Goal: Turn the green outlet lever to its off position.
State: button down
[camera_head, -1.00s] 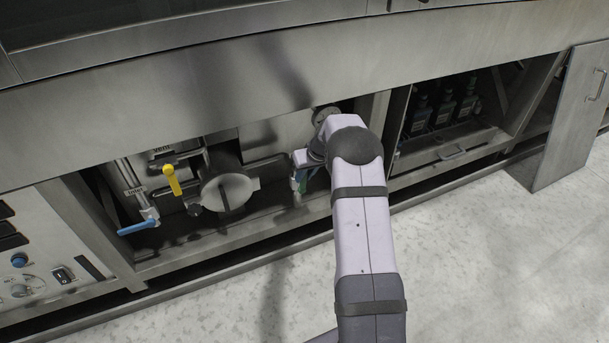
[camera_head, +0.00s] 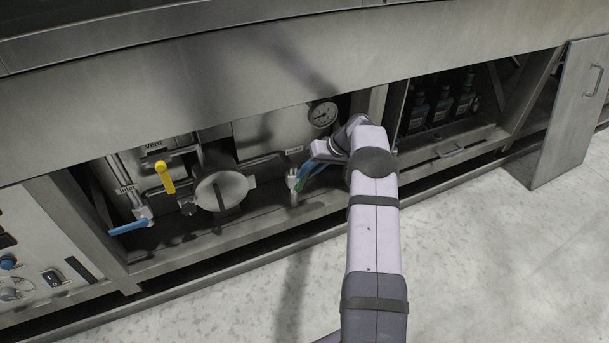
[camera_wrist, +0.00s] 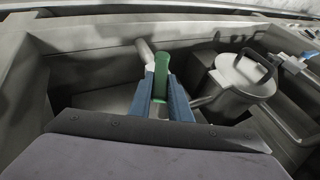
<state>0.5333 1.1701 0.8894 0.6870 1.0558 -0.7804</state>
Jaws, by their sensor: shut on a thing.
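The green outlet lever (camera_wrist: 162,76) shows in the wrist view between the two blue fingers of my gripper (camera_wrist: 160,88), which are shut on it. In the head view my gripper (camera_head: 312,172) is at the outlet valve (camera_head: 292,178), below the outlet label (camera_head: 294,151). A little of the green lever (camera_head: 301,184) shows there, slanting up and right from the valve toward my gripper. My wrist hides part of it.
Left of the outlet are a round-lidded strainer (camera_head: 222,190), a yellow vent lever (camera_head: 165,177) pointing down and a blue inlet lever (camera_head: 130,227). A pressure gauge (camera_head: 322,114) is above my wrist. The cabinet's bottom rail (camera_head: 230,240) runs in front.

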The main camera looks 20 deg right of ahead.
jog(key=shift+d+f+y+b, duration=0.5)
jog(key=shift+y+b, duration=0.3)
jog(key=shift+b, duration=0.25)
jog(key=shift+d+r+m+y+b, duration=0.1)
jog(key=shift+m+y+b, duration=0.2)
jog(key=shift+b, duration=0.05)
jog(key=c, duration=1.6)
grip_release()
jog(key=shift+c, duration=0.2)
jog(key=shift+r, duration=0.15)
jog(key=p+v, duration=0.2)
jog(key=v, duration=0.5)
jog(key=shift+s, duration=0.15)
jog(key=shift+c, duration=0.6)
